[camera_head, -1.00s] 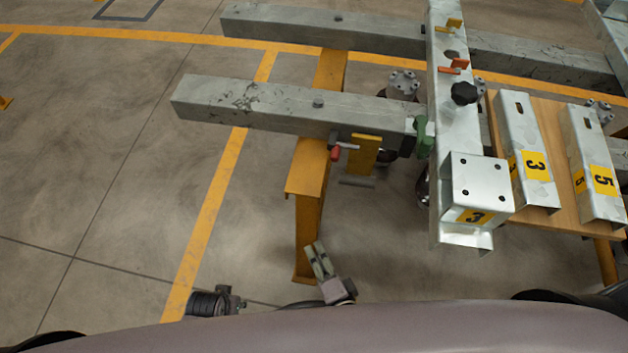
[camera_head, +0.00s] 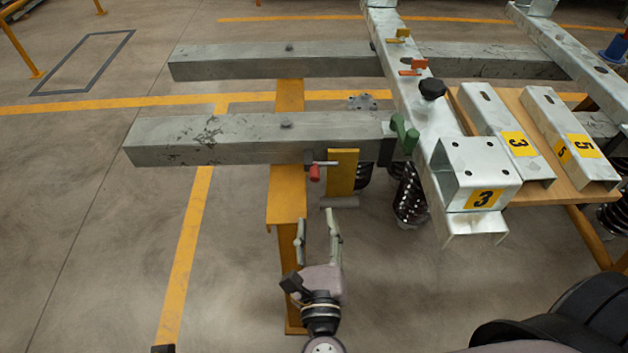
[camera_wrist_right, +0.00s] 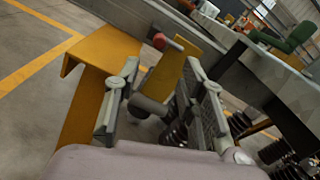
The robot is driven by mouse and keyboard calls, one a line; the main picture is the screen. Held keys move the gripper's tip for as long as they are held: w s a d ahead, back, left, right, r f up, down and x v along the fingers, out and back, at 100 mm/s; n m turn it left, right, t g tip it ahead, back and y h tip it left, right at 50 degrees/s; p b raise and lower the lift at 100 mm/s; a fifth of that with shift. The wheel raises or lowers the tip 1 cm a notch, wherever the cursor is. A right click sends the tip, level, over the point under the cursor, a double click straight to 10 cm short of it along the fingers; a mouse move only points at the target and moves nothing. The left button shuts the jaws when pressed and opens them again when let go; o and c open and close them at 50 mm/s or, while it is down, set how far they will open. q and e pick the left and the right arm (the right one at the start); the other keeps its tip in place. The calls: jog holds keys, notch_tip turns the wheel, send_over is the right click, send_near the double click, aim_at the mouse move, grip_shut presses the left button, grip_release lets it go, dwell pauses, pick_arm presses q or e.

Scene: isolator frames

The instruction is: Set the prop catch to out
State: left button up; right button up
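A small lever with a red knob (camera_head: 315,173) sticks out from the side of the near grey beam, beside a hanging yellow plate (camera_head: 342,172). I take this lever to be the prop catch, though no label confirms it. In the right wrist view the red knob (camera_wrist_right: 159,40) is just beyond the fingers, left of the yellow plate (camera_wrist_right: 168,76). My right gripper (camera_head: 317,232) is below the lever and plate, apart from the knob. Its two fingers are spread with nothing seen held between them. My left gripper is not in view.
A yellow stand (camera_head: 287,210) supports the near beam (camera_head: 230,140). A green lever (camera_head: 405,134), a black knob (camera_head: 432,88) and orange handles (camera_head: 412,67) sit near the metal cross rail. Numbered brackets (camera_head: 482,165) stand at right. The floor at left is clear.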

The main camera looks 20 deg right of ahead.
aim_at(315, 180)
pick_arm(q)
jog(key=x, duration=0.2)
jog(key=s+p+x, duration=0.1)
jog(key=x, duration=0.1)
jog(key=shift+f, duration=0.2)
pick_arm(e)
jog(key=x, duration=1.1)
jog(key=shift+w+f, duration=0.1)
jog(key=shift+c, duration=0.2)
grip_shut()
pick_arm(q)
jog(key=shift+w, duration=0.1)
